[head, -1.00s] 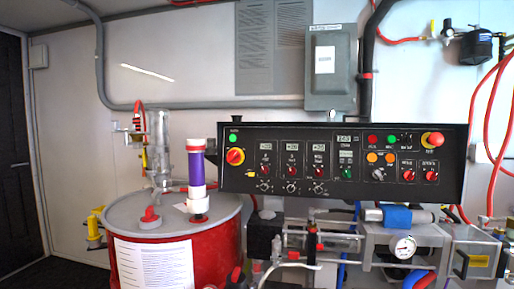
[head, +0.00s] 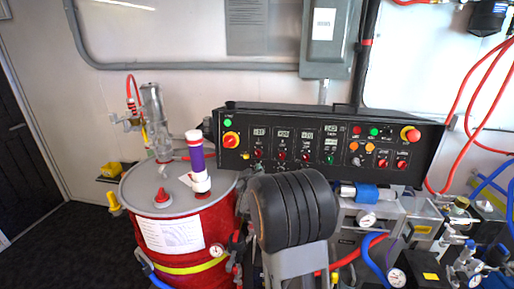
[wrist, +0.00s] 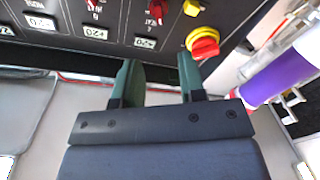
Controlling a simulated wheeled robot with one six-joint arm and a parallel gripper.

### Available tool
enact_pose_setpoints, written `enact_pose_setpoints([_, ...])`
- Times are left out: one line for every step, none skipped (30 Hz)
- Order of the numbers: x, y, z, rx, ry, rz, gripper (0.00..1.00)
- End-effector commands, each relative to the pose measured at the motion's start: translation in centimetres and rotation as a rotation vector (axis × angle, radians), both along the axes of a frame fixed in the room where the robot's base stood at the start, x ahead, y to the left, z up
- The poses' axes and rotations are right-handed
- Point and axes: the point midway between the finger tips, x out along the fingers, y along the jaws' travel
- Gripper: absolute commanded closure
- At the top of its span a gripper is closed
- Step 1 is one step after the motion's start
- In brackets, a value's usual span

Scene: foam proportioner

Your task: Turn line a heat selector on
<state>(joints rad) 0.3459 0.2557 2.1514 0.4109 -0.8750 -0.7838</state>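The black control panel (head: 345,125) faces me in the head view. Its leftmost column, beside the red and yellow main switch (head: 231,140), has a display (head: 259,132) with a red knob (head: 258,153) below it. Lettering is too small to confirm which knob is the line A heat selector; my arm covers part of the lower panel. In the wrist view, which is upside down, that column's red knob (wrist: 156,10) and display (wrist: 145,43) show near the top edge. My gripper (wrist: 160,75) is open, its green fingers apart and empty, near the panel but not touching the knob.
A red drum (head: 185,230) with a purple and white tube (head: 197,160) stands left of the panel. Its tube (wrist: 280,75) is at the right in the wrist view. Hoses and gauges (head: 397,277) crowd below the panel at right.

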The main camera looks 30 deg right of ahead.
Motion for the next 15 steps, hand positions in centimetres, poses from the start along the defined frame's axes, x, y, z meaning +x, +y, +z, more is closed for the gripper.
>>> enact_pose_setpoints([0.4, -0.5, 0.3, -0.004, -0.001, -0.004, 0.63])
enact_pose_setpoints([0.7, -0.7, 0.3, -0.005, -0.001, -0.005, 0.63])
enact_pose_setpoints([1.2, -1.1, 0.3, -0.005, -0.002, -0.006, 0.63])
enact_pose_setpoints([1.6, -1.4, 0.2, -0.004, -0.001, -0.006, 0.63])
enact_pose_setpoints([2.0, -1.8, 0.2, -0.004, -0.002, -0.006, 0.63])
enact_pose_setpoints([2.7, -2.2, 0.3, -0.005, -0.001, -0.005, 0.63])
enact_pose_setpoints([3.1, -2.6, 0.3, -0.005, -0.002, -0.006, 0.63])
enact_pose_setpoints([3.6, -3.0, 0.3, -0.005, -0.002, -0.006, 0.63])
enact_pose_setpoints([4.2, -3.5, 0.3, -0.005, -0.001, -0.005, 0.63])
enact_pose_setpoints([4.7, -3.8, 0.3, -0.005, -0.001, -0.005, 0.63])
enact_pose_setpoints([5.2, -4.2, 0.3, -0.004, 0.000, -0.004, 0.63])
enact_pose_setpoints([5.8, -4.6, 0.3, -0.003, -0.001, -0.004, 0.63])
enact_pose_setpoints([6.2, -5.0, 0.3, -0.004, -0.002, -0.005, 0.63])
enact_pose_setpoints([6.6, -5.3, 0.3, -0.004, -0.002, -0.005, 0.63])
enact_pose_setpoints([7.2, -5.7, 0.3, -0.004, -0.002, -0.003, 0.63])
